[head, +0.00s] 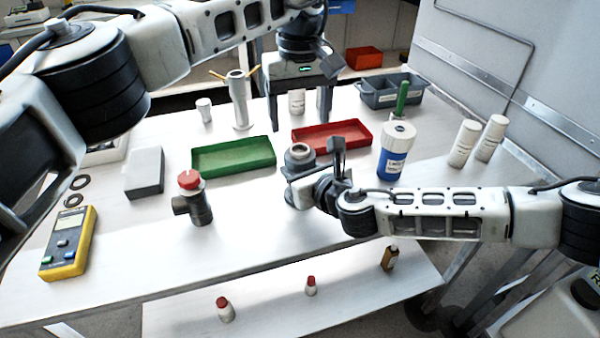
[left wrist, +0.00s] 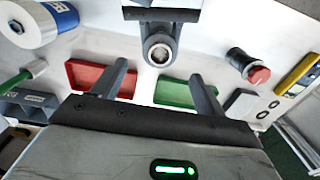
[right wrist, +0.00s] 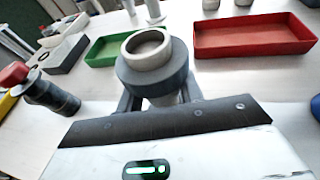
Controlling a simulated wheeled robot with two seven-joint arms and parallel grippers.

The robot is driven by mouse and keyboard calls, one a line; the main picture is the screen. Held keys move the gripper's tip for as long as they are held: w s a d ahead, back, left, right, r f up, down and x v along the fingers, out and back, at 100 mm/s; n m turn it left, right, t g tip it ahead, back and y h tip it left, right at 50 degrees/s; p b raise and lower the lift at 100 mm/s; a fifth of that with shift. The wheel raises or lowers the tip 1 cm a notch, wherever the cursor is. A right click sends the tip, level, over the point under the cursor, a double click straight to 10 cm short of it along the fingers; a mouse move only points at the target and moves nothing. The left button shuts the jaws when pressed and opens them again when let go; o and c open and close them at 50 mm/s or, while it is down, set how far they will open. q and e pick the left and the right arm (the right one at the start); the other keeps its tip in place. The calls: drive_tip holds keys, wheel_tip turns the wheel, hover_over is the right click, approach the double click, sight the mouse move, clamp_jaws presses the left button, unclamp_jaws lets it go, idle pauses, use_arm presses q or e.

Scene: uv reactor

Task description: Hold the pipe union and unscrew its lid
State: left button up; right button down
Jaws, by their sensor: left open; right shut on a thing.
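The pipe union (head: 299,157) is a dark grey round fitting with a pale ring at its open top. It stands upright in my right gripper (head: 303,183), which is shut on its lower body. In the right wrist view, the union's wide dark collar (right wrist: 152,78) covers part of the fingers. My left gripper (head: 298,110) is open and empty, pointing down above and behind the union. In the left wrist view, the union (left wrist: 159,50) lies beyond the gap between the open left fingers, apart from them. I cannot tell where the lid meets the body.
A green tray (head: 233,157) and a red tray (head: 331,136) lie behind the union. A red-topped dark fitting (head: 194,199) and a yellow meter (head: 70,243) are at left. A blue-labelled white bottle (head: 397,150) stands at right. The table's front middle is clear.

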sight(299, 148)
use_arm(q)
drive_tip(key=shift+w+f, duration=0.1)
drive_tip(key=shift+f, duration=0.2)
wheel_tip(299, 148, down, 7)
drive_tip(key=shift+f, duration=0.2)
idle(0.3)
